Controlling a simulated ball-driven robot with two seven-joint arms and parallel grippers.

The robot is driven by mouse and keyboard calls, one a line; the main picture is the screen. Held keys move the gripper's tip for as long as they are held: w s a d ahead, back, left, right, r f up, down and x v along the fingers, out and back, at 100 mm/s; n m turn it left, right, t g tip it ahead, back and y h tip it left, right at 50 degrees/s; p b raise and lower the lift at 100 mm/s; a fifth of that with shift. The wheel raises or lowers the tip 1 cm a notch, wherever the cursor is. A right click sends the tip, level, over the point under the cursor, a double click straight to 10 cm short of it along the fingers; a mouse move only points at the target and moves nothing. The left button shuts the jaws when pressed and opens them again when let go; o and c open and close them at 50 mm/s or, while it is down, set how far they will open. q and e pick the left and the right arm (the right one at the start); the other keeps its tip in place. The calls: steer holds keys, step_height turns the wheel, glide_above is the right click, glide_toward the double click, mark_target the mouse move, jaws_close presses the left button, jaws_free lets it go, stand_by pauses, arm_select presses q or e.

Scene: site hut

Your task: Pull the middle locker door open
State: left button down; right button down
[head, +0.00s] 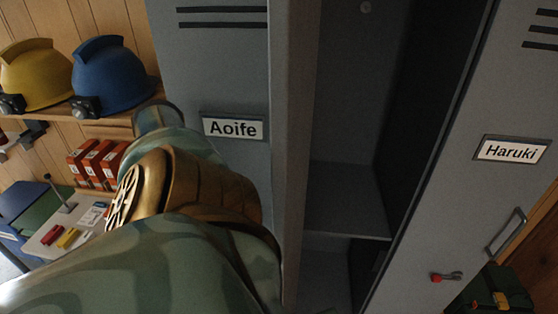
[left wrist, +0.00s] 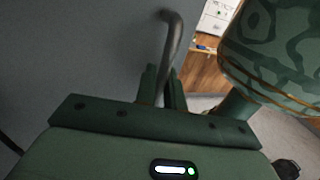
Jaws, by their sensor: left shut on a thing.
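The middle locker stands open in the head view, with its dark inside and a shelf (head: 345,210) showing. Its door (head: 291,130) stands out towards me, seen nearly edge-on, between the Aoife locker (head: 215,60) and the opening. In the left wrist view the grey door face (left wrist: 80,50) fills the left, with a bar handle (left wrist: 173,42) on it. My left gripper (left wrist: 162,88) is shut on this handle. In the head view my left arm hides the gripper and handle.
The Haruki locker (head: 455,165) is at the right, with a handle (head: 507,233) and a small red-ended item on its front. Yellow (head: 35,75) and blue (head: 112,75) helmets sit on a shelf at the left.

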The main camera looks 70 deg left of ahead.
arm_select(q)
steer(key=shift+s+a+m+g+h, duration=0.3)
steer(key=shift+s+a+g, duration=0.1)
steer(key=shift+s+a, duration=0.05)
steer(key=c, duration=1.6)
jaws_free()
steer(key=b+v, duration=0.2)
steer(key=v, duration=1.4)
steer(key=shift+s, duration=0.15)
steer(key=shift+a, duration=0.1)
